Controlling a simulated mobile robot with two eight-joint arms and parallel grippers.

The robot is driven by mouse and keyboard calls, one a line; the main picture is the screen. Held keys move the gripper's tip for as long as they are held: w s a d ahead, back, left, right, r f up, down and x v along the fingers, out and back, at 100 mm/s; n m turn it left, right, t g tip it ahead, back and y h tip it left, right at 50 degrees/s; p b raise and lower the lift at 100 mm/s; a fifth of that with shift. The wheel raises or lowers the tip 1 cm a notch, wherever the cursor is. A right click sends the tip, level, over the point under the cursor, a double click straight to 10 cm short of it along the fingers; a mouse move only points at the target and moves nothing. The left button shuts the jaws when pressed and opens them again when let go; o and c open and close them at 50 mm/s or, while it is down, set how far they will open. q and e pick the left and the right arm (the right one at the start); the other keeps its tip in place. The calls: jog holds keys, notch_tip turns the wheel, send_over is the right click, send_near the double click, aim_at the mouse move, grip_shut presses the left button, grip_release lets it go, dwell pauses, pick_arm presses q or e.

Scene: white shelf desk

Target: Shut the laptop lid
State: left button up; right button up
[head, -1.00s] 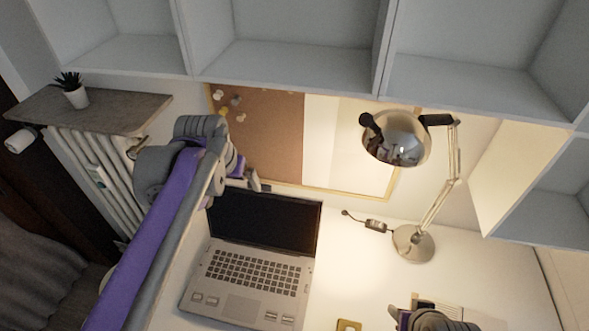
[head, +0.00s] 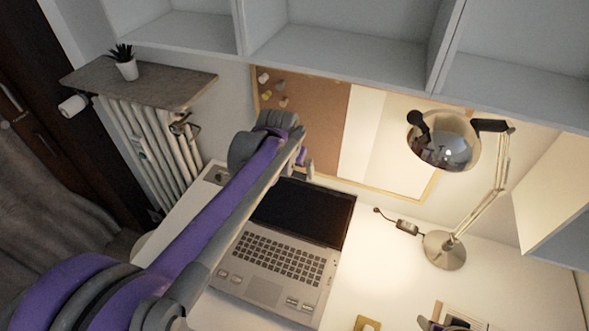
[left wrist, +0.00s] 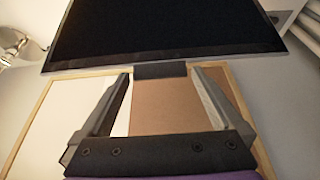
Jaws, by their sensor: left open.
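The laptop (head: 275,262) stands on the white desk with its lid (head: 305,210) raised and the dark screen facing me. My left gripper (head: 306,168) is at the upper left of the lid, close to its top edge; its fingers are small and partly hidden by the arm. In the left wrist view, my open left gripper (left wrist: 162,75) has its two fingers apart, pointing at the edge of the lid (left wrist: 165,35). A small dark block lies between the fingertips at that edge; contact is unclear. Only a piece of my right gripper (head: 431,323) shows at the bottom edge.
A desk lamp (head: 445,250) and a black cable adapter (head: 406,227) stand right of the laptop. A corkboard (head: 318,115) is on the wall behind the lid. White shelves (head: 350,50) hang above. A radiator (head: 150,150) is at left.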

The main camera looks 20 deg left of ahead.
pick_arm(q)
jog(key=shift+w+f, duration=0.1)
jog(key=shift+f, duration=0.15)
grip_shut()
dwell(0.4)
